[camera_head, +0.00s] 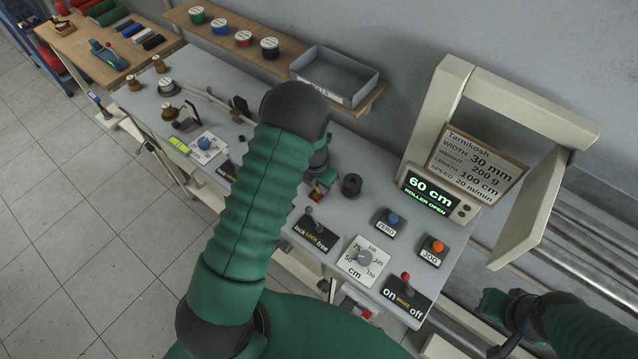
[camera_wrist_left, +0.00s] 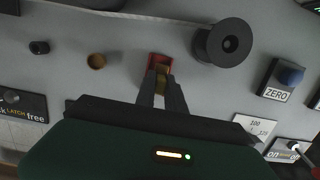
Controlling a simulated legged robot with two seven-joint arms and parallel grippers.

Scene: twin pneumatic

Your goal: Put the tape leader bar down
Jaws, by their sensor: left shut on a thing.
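My left gripper (camera_head: 320,192) reaches down over the grey bench, its wrist partly hidden by my own arm. A red block (camera_wrist_left: 160,62) shows at the fingertips, just beyond the brass piece. I cannot tell whether the bar touches the block or the bench. My right gripper (camera_head: 497,312) is at the lower right of the head view, beside the bench and away from the bar; its jaws are unclear.
A black spool (camera_wrist_left: 228,43) stands close right of the fingers; it also shows in the head view (camera_head: 352,185). The ZERO button (camera_head: 391,221), dial (camera_head: 364,258), on/off lever (camera_head: 406,290) and lock/free lever (camera_head: 314,231) crowd the near bench. The display (camera_head: 430,193) reads 60 cm, ROLLER OPEN.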

